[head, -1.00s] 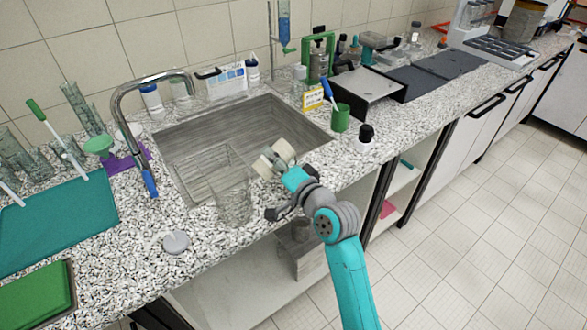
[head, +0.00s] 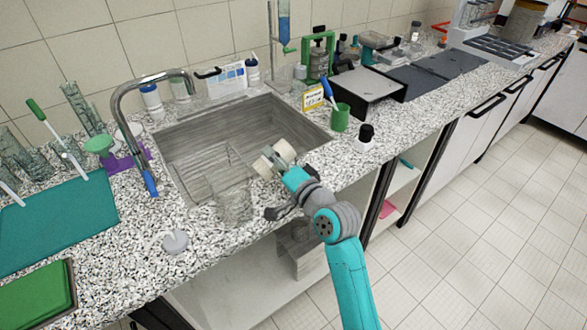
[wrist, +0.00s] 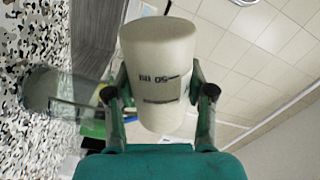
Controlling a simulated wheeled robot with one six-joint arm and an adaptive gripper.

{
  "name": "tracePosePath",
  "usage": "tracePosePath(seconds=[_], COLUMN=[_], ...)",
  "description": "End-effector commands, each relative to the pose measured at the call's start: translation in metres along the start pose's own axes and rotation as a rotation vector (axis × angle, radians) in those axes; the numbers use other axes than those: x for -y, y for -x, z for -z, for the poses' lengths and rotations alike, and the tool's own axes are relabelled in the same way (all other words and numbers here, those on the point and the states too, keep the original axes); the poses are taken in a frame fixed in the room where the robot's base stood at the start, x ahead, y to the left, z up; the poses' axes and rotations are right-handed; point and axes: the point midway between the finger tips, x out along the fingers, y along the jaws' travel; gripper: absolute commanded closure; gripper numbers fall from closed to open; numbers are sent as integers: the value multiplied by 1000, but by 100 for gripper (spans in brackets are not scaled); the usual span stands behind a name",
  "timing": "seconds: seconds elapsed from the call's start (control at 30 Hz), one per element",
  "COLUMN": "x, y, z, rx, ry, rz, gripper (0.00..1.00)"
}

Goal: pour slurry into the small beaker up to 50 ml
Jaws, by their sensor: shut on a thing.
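My gripper (head: 277,163) is shut on a cream-coloured cylindrical container (wrist: 160,45), with one finger on each side. In the wrist view dark lettering that looks like an upside-down "50 ml" and a dark line show on its wall. In the head view the same container (head: 284,150) is tilted above the front edge of the sink. A clear glass vessel (head: 234,203) stands on the counter just left of it, at the sink's front rim. The glass also shows at the left in the wrist view (wrist: 50,92). I cannot tell what either vessel contains.
The steel sink (head: 190,150) with a curved tap (head: 150,82) lies behind. A small grey piece (head: 175,241) lies on the counter at front left. A green cup (head: 340,118) and a dark-capped bottle (head: 364,140) stand at right. A teal mat (head: 60,225) lies left.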

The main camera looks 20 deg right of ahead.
Motion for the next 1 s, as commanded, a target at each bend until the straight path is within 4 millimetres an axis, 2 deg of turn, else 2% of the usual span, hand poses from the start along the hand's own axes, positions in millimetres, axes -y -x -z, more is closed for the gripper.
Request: tracePosePath(seconds=[1.0], x=[-2], y=[0], z=[0], rx=[0], ry=[-51], rz=[0], gripper=[88])
